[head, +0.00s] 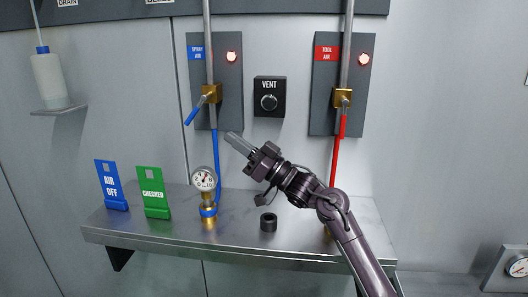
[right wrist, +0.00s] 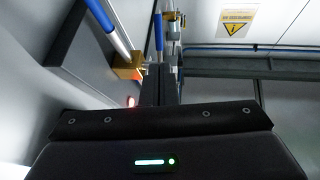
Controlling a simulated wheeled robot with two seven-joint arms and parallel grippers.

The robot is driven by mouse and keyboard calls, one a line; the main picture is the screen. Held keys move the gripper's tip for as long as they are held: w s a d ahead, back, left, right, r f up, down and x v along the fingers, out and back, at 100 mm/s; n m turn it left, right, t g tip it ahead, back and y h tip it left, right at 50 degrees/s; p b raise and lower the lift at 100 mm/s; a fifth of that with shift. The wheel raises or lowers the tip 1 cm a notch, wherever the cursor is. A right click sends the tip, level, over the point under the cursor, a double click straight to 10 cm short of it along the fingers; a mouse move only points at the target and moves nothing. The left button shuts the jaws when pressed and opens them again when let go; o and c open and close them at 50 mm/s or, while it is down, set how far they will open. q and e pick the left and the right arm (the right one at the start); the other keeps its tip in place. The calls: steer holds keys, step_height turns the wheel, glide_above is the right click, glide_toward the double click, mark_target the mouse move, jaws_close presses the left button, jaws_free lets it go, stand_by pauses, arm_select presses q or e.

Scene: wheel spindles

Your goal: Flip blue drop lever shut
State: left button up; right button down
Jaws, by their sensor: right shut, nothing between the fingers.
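The blue drop lever (head: 195,111) hangs from a brass valve (head: 211,94) on the left grey panel, under the blue "SPRAY AIR" label. It slants down and to the left, off the line of the pipe. My right gripper (head: 236,142) is shut and empty, below and to the right of the lever. In the picture it is apart from the lever, close to the blue hose (head: 216,155). The right wrist view shows the dark fingers (right wrist: 160,84) together, with a brass fitting (right wrist: 128,66) beside them and a blue part (right wrist: 158,31) beyond. My left gripper is not in view.
A red lever (head: 343,125) hangs straight down on the right panel. The steel shelf (head: 245,236) below holds a gauge (head: 203,180), a black ring (head: 268,222), and blue and green signs (head: 152,192).

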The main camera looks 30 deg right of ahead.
steer(key=s+d+b, duration=0.1)
steer(key=s+d, duration=0.4)
steer(key=shift+s, duration=0.25)
